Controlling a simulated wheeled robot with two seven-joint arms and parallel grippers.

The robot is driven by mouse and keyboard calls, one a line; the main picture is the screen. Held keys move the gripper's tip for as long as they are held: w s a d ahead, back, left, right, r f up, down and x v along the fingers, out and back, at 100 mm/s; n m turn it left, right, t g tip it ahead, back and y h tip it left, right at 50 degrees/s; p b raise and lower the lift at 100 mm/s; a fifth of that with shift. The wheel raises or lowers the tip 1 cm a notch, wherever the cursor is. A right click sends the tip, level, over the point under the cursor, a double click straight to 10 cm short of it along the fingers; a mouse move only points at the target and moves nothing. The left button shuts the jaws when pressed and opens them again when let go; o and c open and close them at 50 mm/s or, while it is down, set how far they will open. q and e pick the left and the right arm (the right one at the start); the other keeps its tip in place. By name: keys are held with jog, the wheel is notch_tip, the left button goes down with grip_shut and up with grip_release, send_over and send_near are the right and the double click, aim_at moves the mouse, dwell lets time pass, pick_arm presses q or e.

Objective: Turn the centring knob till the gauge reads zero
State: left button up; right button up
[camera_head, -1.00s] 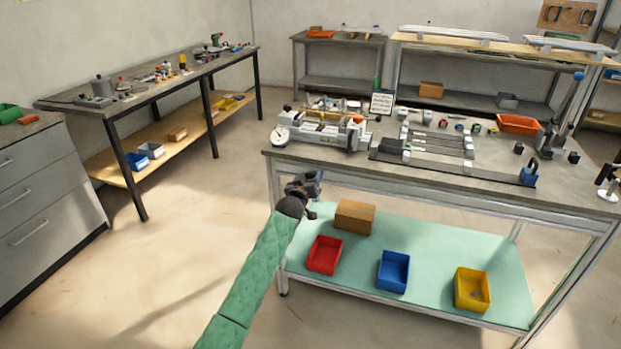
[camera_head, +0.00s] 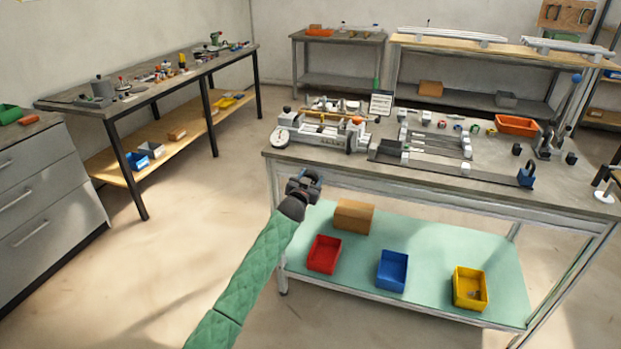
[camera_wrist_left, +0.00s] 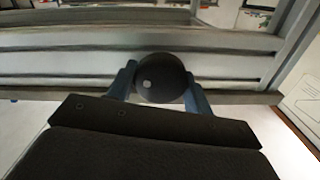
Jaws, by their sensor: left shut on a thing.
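My left gripper (camera_head: 304,183) is at the left front corner of the workbench, just below the top's edge. In the left wrist view its two blue-grey fingers (camera_wrist_left: 161,92) are shut on a round black knob (camera_wrist_left: 162,77) with a pale dot on its face. The fingers sit on either side of the knob. In the head view I cannot make out the knob at the gripper. A round white-faced gauge (camera_head: 281,137) is at the left end of the grey jig (camera_head: 318,138) on the bench. Its needle and reading are too small to tell. My right gripper is not in view.
The bench's front rail (camera_wrist_left: 60,68) runs close behind the knob. The shelf below holds a cardboard box (camera_head: 354,215) and red (camera_head: 324,254), blue (camera_head: 393,270) and yellow (camera_head: 470,287) bins. The floor left of the bench is clear.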

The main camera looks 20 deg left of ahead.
pick_arm(q)
jog(key=shift+m, duration=0.6)
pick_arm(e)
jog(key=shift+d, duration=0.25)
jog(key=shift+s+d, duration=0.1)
pick_arm(q)
jog(key=o, duration=0.9)
jog(key=shift+o, duration=0.2)
